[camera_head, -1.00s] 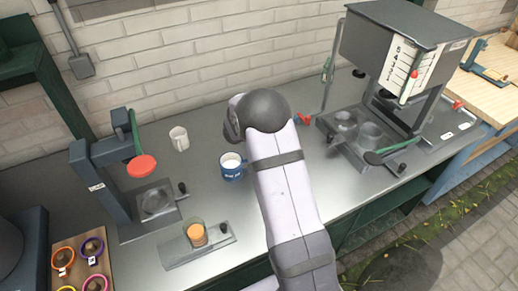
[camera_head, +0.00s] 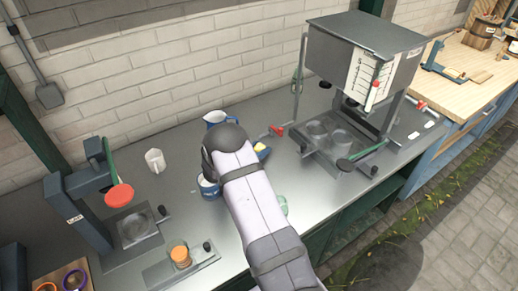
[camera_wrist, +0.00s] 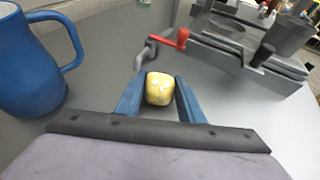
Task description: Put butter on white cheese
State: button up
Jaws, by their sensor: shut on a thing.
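My gripper (camera_wrist: 160,98) is shut on a small yellow block with pale spots, which looks like the butter (camera_wrist: 159,88). Its blue fingers stand on either side of the block in the wrist view. I cannot make out the white cheese in either view. Whether the block touches the counter is not clear.
A blue jug (camera_wrist: 28,70) stands close on the left; it also shows in the head view (camera_head: 214,117). A blue mug (camera_head: 208,188) and a greenish glass (camera_head: 283,205) flank my arm. A grey press with red-handled parts (camera_head: 360,60) stands right. A white mug (camera_head: 155,160) stands left.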

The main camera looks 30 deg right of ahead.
jog(key=shift+f, duration=0.35)
jog(key=shift+f, duration=0.15)
jog(key=o, duration=1)
